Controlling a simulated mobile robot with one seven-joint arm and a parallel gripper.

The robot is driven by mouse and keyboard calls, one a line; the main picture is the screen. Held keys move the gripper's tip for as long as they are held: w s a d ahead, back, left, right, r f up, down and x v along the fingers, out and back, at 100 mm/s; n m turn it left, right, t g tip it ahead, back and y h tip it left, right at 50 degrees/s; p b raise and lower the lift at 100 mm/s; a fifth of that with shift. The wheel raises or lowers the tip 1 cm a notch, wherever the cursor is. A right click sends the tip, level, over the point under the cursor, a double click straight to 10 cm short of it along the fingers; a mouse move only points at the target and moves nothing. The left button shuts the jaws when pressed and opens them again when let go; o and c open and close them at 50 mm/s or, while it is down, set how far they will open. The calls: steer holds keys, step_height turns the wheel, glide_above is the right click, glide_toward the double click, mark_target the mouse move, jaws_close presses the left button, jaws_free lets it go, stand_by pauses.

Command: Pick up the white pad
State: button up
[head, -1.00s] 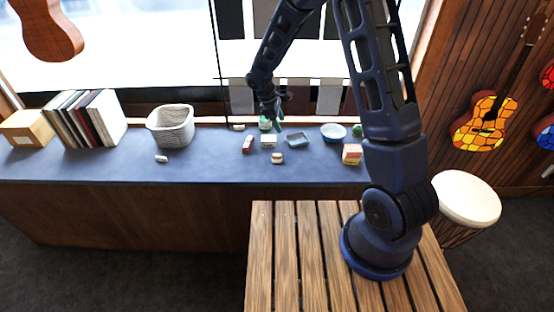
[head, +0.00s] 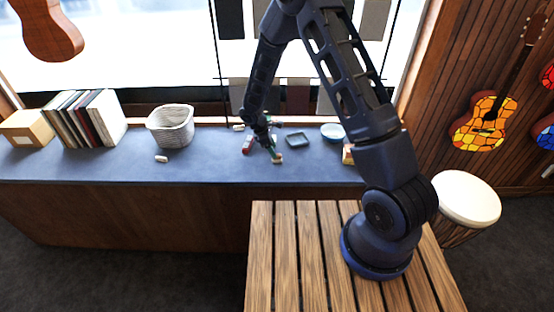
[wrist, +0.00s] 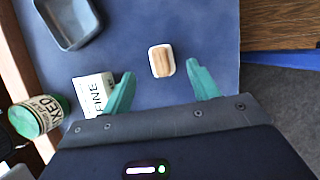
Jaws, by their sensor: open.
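A small rounded white pad with a wood-brown top (wrist: 161,60) lies on the blue-grey counter in the wrist view. In the head view it shows as a small pale block (head: 278,160) near the counter's front, partly hidden by the gripper. My gripper (wrist: 160,72) is open, its green fingers to the left and right of the pad with gaps on both sides. Nothing is held. In the head view my gripper (head: 273,151) is just over the pad. Another small white piece (head: 161,158) lies farther left on the counter.
A white "FINE" box (wrist: 90,94) sits close to the left finger, with a green-and-white can (wrist: 40,116) beyond it. A woven basket (head: 171,128) and books (head: 88,118) are left.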

steer(key=shift+x, duration=2.65)
steer(key=shift+s, duration=0.1)
steer(key=c, duration=1.1)
